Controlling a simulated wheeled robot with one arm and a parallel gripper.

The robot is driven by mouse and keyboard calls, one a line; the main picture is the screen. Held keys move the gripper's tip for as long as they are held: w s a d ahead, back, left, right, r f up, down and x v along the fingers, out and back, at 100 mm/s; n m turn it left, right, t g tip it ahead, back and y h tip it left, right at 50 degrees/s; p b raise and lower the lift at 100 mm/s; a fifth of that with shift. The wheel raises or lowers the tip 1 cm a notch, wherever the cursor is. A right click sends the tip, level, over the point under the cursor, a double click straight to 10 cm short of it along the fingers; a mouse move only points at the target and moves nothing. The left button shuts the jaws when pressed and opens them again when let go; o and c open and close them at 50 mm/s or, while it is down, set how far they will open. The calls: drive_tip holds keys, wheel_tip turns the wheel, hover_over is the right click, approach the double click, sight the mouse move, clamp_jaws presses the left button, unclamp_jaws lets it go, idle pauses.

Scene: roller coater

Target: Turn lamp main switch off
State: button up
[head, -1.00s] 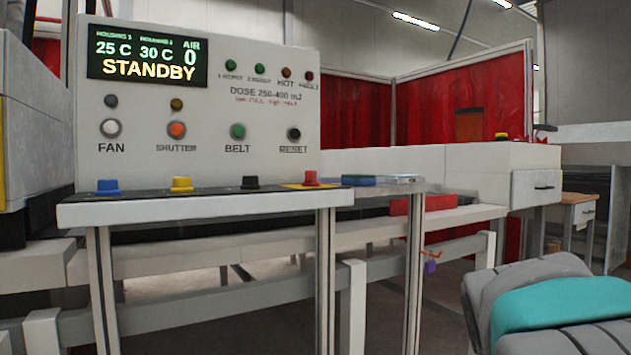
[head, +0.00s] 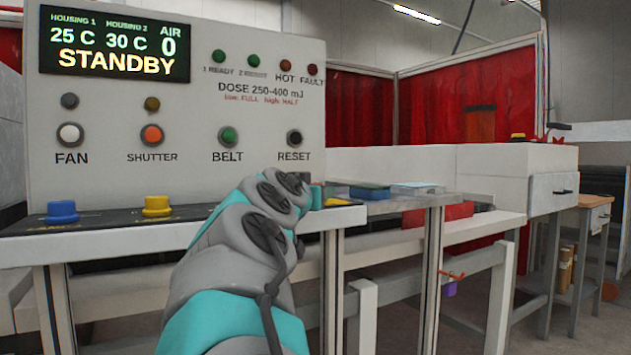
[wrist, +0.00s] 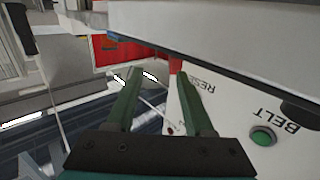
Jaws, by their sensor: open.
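No readable label names a lamp main switch. On the console ledge (head: 100,227), a blue knob (head: 62,211) and a yellow knob (head: 156,205) show in the head view, with my arm covering the ledge to their right. In the wrist view, which is upside down, a red knob (wrist: 175,65) shows just beyond and between my fingertips, near the right finger. A black knob (wrist: 300,108) is at the right edge. My gripper (wrist: 159,77) is open with nothing between its fingers. In the head view its fingers are mostly hidden by my wrist.
The upright panel (head: 200,110) stands behind the ledge, with a STANDBY display (head: 115,45) and FAN, SHUTTER, BELT and RESET buttons. A blue box (head: 369,191) and a red box (head: 452,211) lie right of the ledge.

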sight(315, 183)
drive_tip(key=shift+w+a+r+y, duration=0.1)
drive_tip(key=shift+w+a+y, duration=0.05)
drive_tip(key=shift+a, duration=0.35)
drive_tip(key=shift+w+a+r+y, duration=0.1)
drive_tip(key=shift+w+a+y, duration=0.05)
drive_tip(key=shift+a, duration=0.3)
drive_tip(key=shift+w+a, duration=0.15)
drive_tip(key=shift+w, duration=0.15)
drive_tip(key=shift+w+d+p, duration=0.25)
drive_tip(key=shift+w, duration=0.9)
drive_tip(key=shift+w+d+p, duration=0.3)
drive_tip(key=shift+w, duration=0.85)
drive_tip(key=shift+w+d+p, duration=0.25)
drive_tip(key=shift+w, duration=0.9)
drive_tip(key=shift+c, duration=0.3)
clamp_jaws()
